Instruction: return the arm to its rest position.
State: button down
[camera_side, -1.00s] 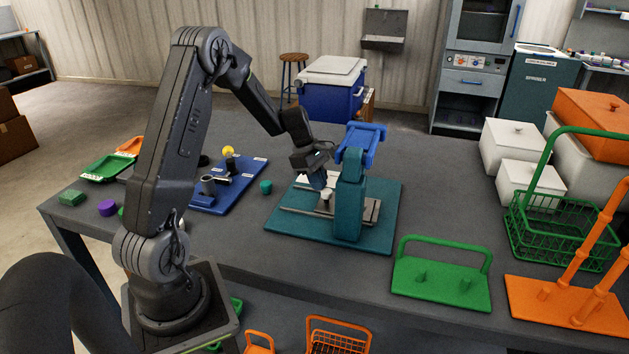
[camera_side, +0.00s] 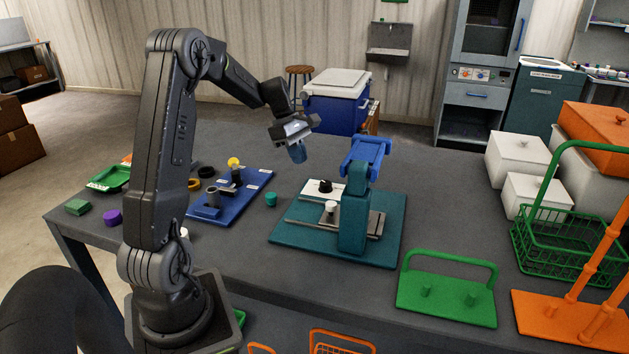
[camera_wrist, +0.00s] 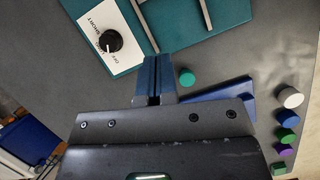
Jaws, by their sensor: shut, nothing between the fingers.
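My gripper (camera_side: 297,153) is shut and empty, raised above the table between the blue board and the teal fixture. In the wrist view its blue fingers (camera_wrist: 155,80) are together, with nothing between them. The teal fixture (camera_side: 290,232) has an upright teal post with a blue head. A white panel (camera_side: 325,190) with a black knob (camera_side: 323,186) lies on its base. The knob (camera_wrist: 111,41) also shows in the wrist view, with "SHORT" and "OFF" printed by it.
A blue board (camera_side: 235,200) with grey posts and a small teal cylinder (camera_side: 271,199) are left of the fixture. A green stand (camera_side: 445,295), an orange stand (camera_side: 560,325) and a green basket (camera_side: 560,250) occupy the right. Bare table lies behind the fixture.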

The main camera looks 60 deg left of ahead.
jog(key=s+d+r+m+y, duration=0.1)
jog(key=d+r+m, duration=0.35)
jog(key=d, duration=0.45)
jog(key=s+d+r+m+y, duration=0.1)
jog(key=s+d+r+m, duration=0.1)
jog(key=d+r+m, duration=0.45)
jog(key=s+d+f+m+t+y, duration=0.1)
jog(key=s+d+f+m+t, duration=0.1)
jog(key=s+d+m, duration=1)
jog(key=s+d+t, duration=0.1)
jog(key=d, duration=0.2)
jog(key=shift+d+m+y, duration=0.2)
jog(key=shift+m+y, duration=0.1)
jog(key=shift+m, duration=0.1)
jog(key=c, duration=1.8)
grip_release()
jog(key=shift+w+r, duration=0.1)
